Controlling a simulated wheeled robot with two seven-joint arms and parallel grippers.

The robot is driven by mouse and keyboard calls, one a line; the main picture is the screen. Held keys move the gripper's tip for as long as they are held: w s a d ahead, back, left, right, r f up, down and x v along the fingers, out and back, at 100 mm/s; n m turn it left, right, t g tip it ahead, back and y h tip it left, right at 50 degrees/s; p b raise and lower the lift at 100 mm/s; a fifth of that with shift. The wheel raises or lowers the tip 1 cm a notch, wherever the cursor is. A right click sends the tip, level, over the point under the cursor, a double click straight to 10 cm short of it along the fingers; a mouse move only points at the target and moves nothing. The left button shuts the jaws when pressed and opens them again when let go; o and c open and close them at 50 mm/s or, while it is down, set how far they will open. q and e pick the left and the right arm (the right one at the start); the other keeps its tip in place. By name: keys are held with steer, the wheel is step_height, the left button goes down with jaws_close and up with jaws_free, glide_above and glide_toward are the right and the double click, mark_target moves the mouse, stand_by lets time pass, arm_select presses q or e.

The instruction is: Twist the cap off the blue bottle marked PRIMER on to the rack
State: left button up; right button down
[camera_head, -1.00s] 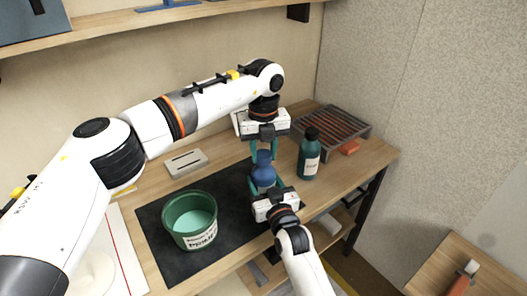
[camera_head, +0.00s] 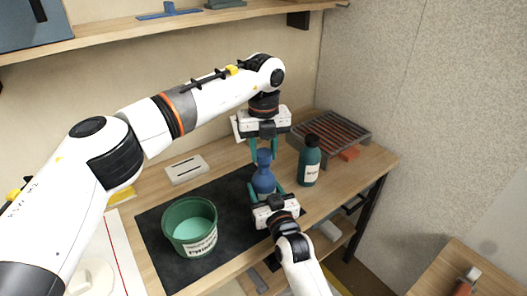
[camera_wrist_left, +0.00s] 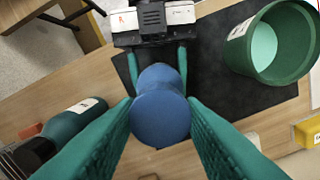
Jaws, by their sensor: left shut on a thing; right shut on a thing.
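The blue bottle (camera_head: 263,183) stands upright on the dark mat; its label is mostly hidden and I cannot read it. Its blue cap (camera_head: 264,157) is between the fingers of my left gripper (camera_head: 264,152), which comes from above and is shut on it. In the left wrist view the round cap top (camera_wrist_left: 160,121) sits between the green fingers. My right gripper (camera_head: 267,192), lower and nearer, is shut on the bottle's body. I cannot tell whether the cap is still seated. The wire rack (camera_head: 330,132) stands at the back right of the bench.
A dark teal bottle (camera_head: 309,163) with a black cap stands right of the blue bottle, close by. A green bucket (camera_head: 190,225) of pale green paste stands on the mat (camera_head: 160,258) at left. A pale slotted block (camera_head: 187,169) lies behind. An orange block (camera_head: 349,155) lies by the rack.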

mark_target(264, 153)
arm_select(q)
step_height(264, 153, up, 3)
steer(key=shift+r, duration=0.2)
arm_select(e)
steer(key=shift+f, duration=0.1)
steer(key=shift+c, duration=2.1)
jaws_free()
